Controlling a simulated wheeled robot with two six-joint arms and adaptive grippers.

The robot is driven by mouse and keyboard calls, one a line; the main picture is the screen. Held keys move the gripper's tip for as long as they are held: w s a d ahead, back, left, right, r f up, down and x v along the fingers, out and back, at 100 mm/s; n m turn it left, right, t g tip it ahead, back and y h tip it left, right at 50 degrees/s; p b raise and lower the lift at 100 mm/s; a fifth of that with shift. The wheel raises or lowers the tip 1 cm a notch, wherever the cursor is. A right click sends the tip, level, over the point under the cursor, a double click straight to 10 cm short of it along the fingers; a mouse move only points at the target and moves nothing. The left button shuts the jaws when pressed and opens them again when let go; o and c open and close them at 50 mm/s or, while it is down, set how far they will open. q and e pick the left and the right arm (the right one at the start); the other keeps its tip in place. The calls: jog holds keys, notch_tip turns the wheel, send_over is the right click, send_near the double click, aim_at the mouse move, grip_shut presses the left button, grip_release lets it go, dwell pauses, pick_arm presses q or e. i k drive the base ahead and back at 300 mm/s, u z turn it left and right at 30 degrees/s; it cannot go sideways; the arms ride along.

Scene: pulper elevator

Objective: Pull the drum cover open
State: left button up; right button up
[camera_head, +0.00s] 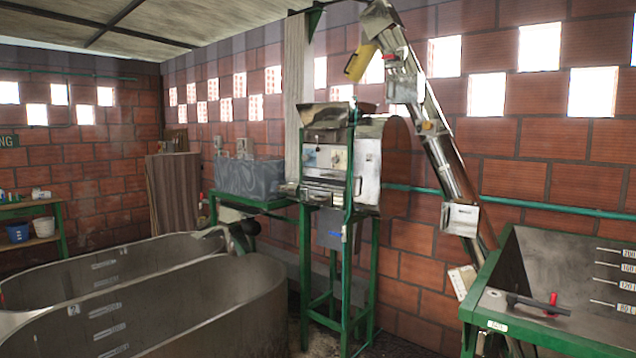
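The pulper (327,160) stands on a tall green frame (310,270) against the brick wall, in the middle of the view. It has a metal front with small fittings and a hopper (328,115) on top. A metal housing (367,150) is on its right side, with a rounded brown part (396,160) at its right end. I cannot tell which of these parts is the drum cover, or whether it is open. Neither of my grippers is in view.
A slanted metal elevator (445,150) runs from above the pulper down to a green-framed bin (500,330) at the lower right. Large metal tanks (215,315) fill the lower left. A grey tub (248,178) stands left of the pulper. A narrow floor gap shows beneath it.

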aim_at(336, 179)
jog(key=u, duration=0.35)
jog(key=i, duration=2.2)
jog(key=z, duration=0.5)
jog(key=i, duration=1.25)
jog(key=z, duration=0.7)
